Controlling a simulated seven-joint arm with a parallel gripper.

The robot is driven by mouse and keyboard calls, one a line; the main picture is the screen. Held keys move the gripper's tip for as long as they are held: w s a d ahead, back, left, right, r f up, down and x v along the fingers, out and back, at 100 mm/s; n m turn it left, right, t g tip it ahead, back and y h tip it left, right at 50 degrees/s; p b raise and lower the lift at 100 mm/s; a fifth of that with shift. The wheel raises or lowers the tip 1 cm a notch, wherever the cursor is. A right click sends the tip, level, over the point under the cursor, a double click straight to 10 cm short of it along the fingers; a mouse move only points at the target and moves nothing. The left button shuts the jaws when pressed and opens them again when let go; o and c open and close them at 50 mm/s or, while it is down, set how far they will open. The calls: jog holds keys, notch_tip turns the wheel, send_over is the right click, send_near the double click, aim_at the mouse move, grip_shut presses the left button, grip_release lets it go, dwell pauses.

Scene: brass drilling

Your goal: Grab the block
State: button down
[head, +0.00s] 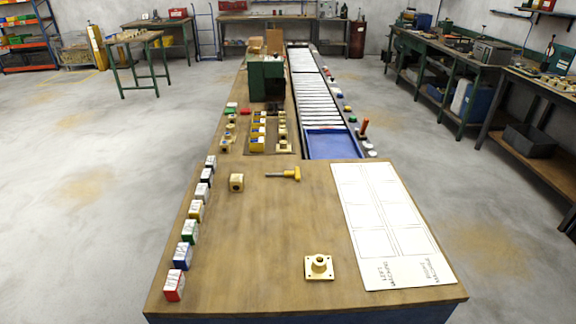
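A small brass-coloured block (237,183) with a dark round mark on its front face stands on the wooden table (255,250), left of the middle. Nothing touches it. A row of several small boxes with white labels runs along the table's left edge, from a red one (174,286) in front to a blue-grey one (211,163) at the back. My gripper is not in view, so its place and state do not show.
A yellow-handled tool (284,173) lies right of the block. A brass flanged piece (319,267) sits near the front. A white marked sheet (385,225) covers the right side. Behind are a blue tray (331,144), a roller conveyor and a green machine (266,80). The table's middle is clear.

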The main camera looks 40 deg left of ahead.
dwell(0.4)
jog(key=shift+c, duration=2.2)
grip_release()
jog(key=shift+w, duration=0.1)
